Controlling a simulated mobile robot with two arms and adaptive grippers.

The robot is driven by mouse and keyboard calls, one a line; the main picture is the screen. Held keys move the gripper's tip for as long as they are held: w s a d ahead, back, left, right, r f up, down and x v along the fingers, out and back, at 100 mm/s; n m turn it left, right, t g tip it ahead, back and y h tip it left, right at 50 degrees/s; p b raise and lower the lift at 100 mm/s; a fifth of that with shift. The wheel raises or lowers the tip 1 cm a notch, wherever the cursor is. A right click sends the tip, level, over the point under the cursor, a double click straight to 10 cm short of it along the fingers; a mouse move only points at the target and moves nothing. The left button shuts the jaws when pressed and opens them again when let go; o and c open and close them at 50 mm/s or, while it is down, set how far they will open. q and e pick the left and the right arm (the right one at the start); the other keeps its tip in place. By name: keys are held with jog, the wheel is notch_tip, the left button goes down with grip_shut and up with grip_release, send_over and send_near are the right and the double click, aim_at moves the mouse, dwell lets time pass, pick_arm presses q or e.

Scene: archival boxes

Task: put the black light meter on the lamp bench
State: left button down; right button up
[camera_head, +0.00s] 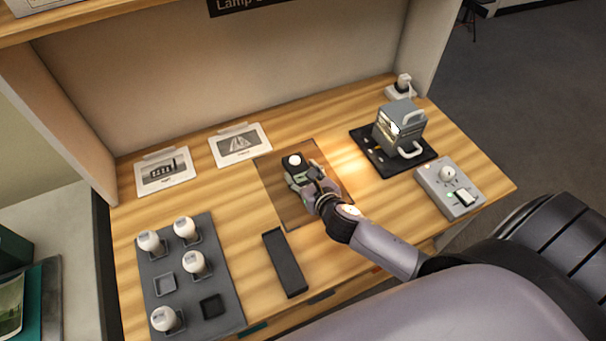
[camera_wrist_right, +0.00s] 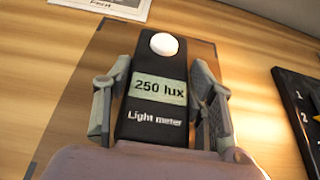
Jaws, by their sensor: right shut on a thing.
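The black light meter (camera_head: 294,162) is at the middle of the wooden lamp bench (camera_head: 215,190), over a brown marked patch (camera_head: 275,192). In the right wrist view the meter (camera_wrist_right: 150,115) has a white dome and a display reading 250 lux. My right gripper (camera_head: 304,174) has its fingers on both sides of the meter and is shut on it. The wrist view shows the two fingers (camera_wrist_right: 158,100) along its sides. I cannot tell whether the meter's underside touches the bench. My left gripper is not in view.
A grey lamp housing (camera_head: 400,125) stands on a black plate (camera_head: 372,157) to the right, with a grey control box (camera_head: 450,187) nearby. A dark tray (camera_head: 225,272) with several white bulbs is at the left. A black strip (camera_head: 285,262) lies in front. Two printed cards (camera_head: 240,145) lie behind.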

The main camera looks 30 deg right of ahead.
jog(key=shift+f+b, duration=0.3)
jog(key=shift+f, duration=0.25)
jog(key=o, duration=1.4)
jog(key=shift+r+p, duration=0.35)
jog(key=shift+r, duration=0.2)
jog(key=v, duration=1.2)
jog(key=shift+b, duration=0.4)
